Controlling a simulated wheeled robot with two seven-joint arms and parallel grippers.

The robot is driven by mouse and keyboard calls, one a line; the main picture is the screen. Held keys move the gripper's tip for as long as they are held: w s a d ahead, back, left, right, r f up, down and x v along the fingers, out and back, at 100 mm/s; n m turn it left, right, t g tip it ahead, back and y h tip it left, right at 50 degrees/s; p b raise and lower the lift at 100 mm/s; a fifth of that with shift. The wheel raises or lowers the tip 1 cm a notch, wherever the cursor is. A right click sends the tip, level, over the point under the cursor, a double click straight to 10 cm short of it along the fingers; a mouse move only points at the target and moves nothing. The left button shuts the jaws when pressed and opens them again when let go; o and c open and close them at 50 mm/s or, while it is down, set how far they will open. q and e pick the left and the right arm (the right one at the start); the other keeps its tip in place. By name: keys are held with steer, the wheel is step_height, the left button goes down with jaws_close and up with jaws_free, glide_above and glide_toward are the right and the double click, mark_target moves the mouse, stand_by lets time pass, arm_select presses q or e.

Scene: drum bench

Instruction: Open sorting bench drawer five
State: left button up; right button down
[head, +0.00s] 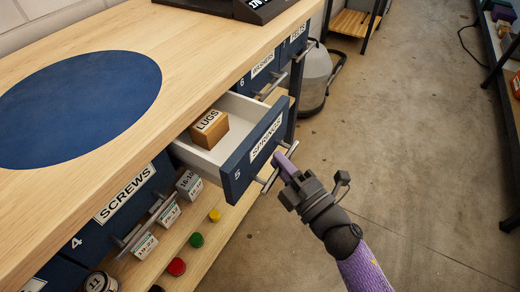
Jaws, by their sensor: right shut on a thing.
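Drawer five (238,175), with a dark blue front marked 5 and SPRINGS, stands pulled out from the bench. A wooden block labelled LUGS (209,129) sits inside the pale drawer near its back. The grey bar handle (270,181) runs along the drawer front. My right gripper (285,160) reaches in from the lower right and is shut on the handle near its far end. The exact contact is partly hidden by the fingers. My left gripper is not in view.
The wooden bench top (190,35) bears a dark blue disc (80,108). The SCREWS drawer (125,205) is at the left. A lower shelf (190,255) holds small boxes and coloured caps. A grey canister (314,80) stands beyond the bench.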

steer(key=s+d+p, duration=0.1)
steer(key=s+d, duration=0.5)
steer(key=d, duration=0.2)
steer(key=shift+s+d, duration=0.15)
steer(key=shift+d, duration=0.15)
steer(key=c, duration=0.6)
jaws_free()
steer(key=shift+c, duration=0.2)
steer(key=p+v, duration=0.1)
steer(key=v, duration=0.9)
steer(key=shift+p, duration=0.3)
